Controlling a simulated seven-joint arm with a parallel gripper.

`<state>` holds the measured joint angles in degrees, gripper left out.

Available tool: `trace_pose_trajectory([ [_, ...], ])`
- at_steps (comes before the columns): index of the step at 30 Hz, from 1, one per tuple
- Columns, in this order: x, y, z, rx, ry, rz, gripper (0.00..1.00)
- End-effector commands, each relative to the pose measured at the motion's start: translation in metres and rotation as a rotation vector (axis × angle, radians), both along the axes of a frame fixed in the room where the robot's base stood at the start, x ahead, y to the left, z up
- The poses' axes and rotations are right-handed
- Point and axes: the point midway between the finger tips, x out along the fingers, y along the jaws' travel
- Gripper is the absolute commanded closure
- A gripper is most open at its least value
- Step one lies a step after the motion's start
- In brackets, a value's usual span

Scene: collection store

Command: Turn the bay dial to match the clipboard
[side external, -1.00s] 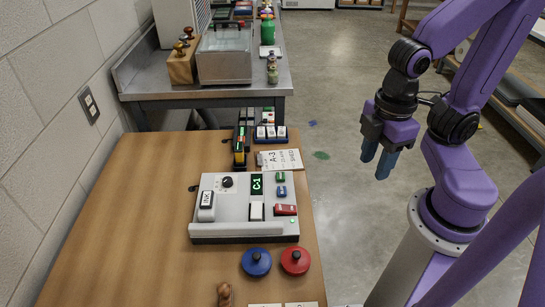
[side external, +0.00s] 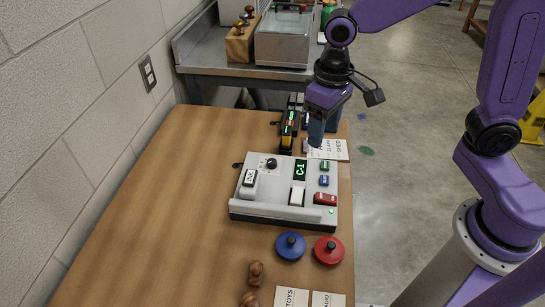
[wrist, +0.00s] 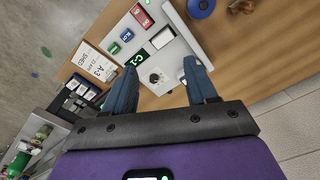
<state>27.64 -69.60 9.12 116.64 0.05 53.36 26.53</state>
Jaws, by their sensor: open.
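The bay dial is a black knob (side external: 271,163) at the back left of a grey console (side external: 265,212). The knob also shows in the wrist view (wrist: 155,78). The console's green display (side external: 299,170) reads C-1. The clipboard sheet (wrist: 92,63) lies behind the console and reads A-3 in the wrist view; in the side view my fingers cover part of it. My gripper (side external: 317,143) is above the console's back right area, fingers pointing down, apart from the knob. In the wrist view my open, empty fingers (wrist: 160,66) frame the knob.
The console also carries a white lever block (side external: 249,178), and green, blue, white and red buttons. Blue (side external: 290,246) and red (side external: 328,250) round knobbed pieces stand in front of it. A metal bench (side external: 205,50) is behind. The table's left side is clear.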

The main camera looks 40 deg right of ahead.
Motion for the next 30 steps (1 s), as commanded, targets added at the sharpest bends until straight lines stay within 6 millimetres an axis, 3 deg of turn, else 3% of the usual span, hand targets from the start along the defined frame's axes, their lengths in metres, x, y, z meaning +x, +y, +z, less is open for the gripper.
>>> trace_pose_trajectory([
  [9,0.104,0.013,-0.027,-0.005,0.010,-0.440,0.43],
  [15,0.155,0.006,-0.048,-0.007,0.015,-0.682,0.43],
  [21,0.179,-0.001,-0.060,-0.006,0.015,-0.809,0.43],
  [26,0.183,-0.003,-0.067,-0.006,0.015,-0.831,0.43],
  [30,0.182,-0.003,-0.084,-0.009,0.018,-0.829,0.43],
])
